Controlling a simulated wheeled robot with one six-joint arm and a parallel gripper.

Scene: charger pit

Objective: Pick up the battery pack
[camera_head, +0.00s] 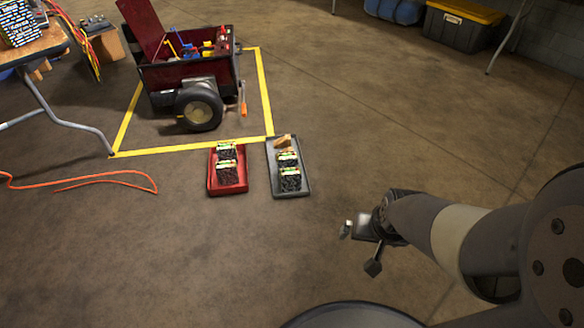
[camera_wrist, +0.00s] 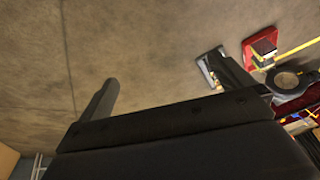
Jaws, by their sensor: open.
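Dark battery packs with bright label edges sit in two trays on the floor in the head view. The red tray (camera_head: 213,186) holds two packs, one being the front pack (camera_head: 227,173). The dark grey tray (camera_head: 303,192) holds two packs, with the front pack (camera_head: 290,180) nearest me, and a small tan block (camera_head: 283,141) at its far end. My gripper (camera_head: 358,246) is open and empty, to the right of and nearer than the trays. In the wrist view, the grey tray (camera_wrist: 205,66) is partly hidden by one finger, and the red tray (camera_wrist: 248,48) lies beyond it.
A dark red wheeled cart (camera_head: 190,75) stands inside a yellow floor line (camera_head: 190,147) behind the trays. An orange cable (camera_head: 110,175) lies at left near a table leg. A yellow-lidded bin (camera_head: 461,30) stands at back right. Floor between gripper and trays is clear.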

